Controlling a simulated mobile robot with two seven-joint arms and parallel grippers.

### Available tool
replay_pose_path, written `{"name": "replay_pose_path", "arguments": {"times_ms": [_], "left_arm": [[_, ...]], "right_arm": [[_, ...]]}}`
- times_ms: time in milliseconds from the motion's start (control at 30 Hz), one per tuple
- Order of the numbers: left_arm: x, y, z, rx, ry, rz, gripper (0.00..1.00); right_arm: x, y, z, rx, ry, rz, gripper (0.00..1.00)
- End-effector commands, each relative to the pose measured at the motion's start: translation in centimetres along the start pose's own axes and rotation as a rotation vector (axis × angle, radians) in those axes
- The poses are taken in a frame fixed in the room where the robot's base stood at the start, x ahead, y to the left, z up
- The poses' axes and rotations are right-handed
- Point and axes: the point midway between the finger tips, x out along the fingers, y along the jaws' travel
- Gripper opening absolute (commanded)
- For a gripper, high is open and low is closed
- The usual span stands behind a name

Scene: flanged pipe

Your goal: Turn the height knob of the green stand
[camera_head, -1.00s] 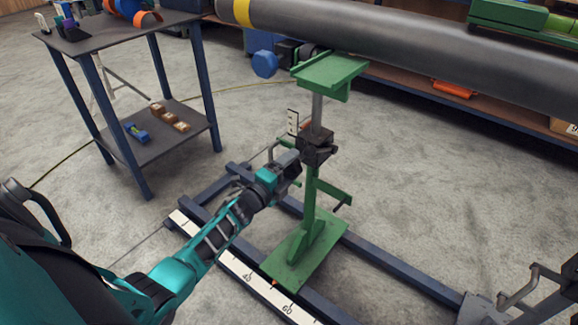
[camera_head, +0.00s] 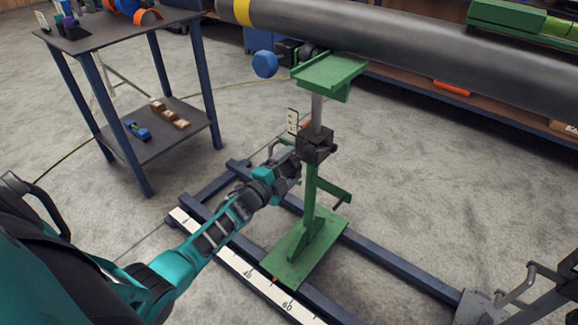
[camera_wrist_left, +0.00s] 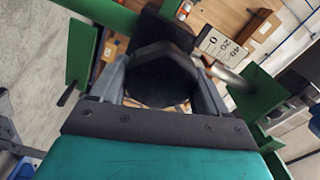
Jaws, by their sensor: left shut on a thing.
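The green stand (camera_head: 312,190) stands upright on the dark blue floor rails, its green top cradle (camera_head: 330,70) just under the grey pipe (camera_head: 400,50). A dark block (camera_head: 316,146) sits on its post, with a small white height scale (camera_head: 293,121) beside it. My left gripper (camera_head: 292,167) reaches in from the left at the block. In the left wrist view the gripper (camera_wrist_left: 162,85) is shut around the dark height knob (camera_wrist_left: 160,75), a finger on each side. The scale (camera_wrist_left: 218,47) shows there too, just beyond the knob. My right gripper is not in view.
A two-level table (camera_head: 130,40) with small parts stands at the left. A white ruler (camera_head: 245,268) runs along the front rail. A grey clamp-like part (camera_head: 500,305) is at the lower right. Open floor lies around the rails.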

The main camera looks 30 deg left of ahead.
Motion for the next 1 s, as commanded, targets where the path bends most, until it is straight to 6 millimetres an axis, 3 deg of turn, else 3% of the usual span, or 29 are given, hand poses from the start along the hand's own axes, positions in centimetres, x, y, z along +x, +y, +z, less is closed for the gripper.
{"name": "replay_pose_path", "arguments": {"times_ms": [133, 167, 367, 733, 1000], "left_arm": [[-0.1, 0.2, -0.2, -0.001, 0.004, 0.003, 0.45], [-0.1, 0.2, -0.2, -0.001, 0.004, 0.003, 0.78], [0.0, 0.1, -0.1, 0.001, 0.003, 0.002, 0.97], [-0.8, 0.0, -0.1, 0.002, 0.001, 0.001, 0.98], [-5.8, -0.1, -0.1, 0.002, 0.0, 0.004, 0.98]], "right_arm": [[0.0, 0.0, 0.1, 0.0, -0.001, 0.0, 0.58], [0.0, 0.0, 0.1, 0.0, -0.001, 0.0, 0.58], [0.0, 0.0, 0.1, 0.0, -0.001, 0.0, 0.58], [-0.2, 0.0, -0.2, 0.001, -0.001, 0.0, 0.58], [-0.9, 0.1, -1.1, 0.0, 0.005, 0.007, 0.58]]}}
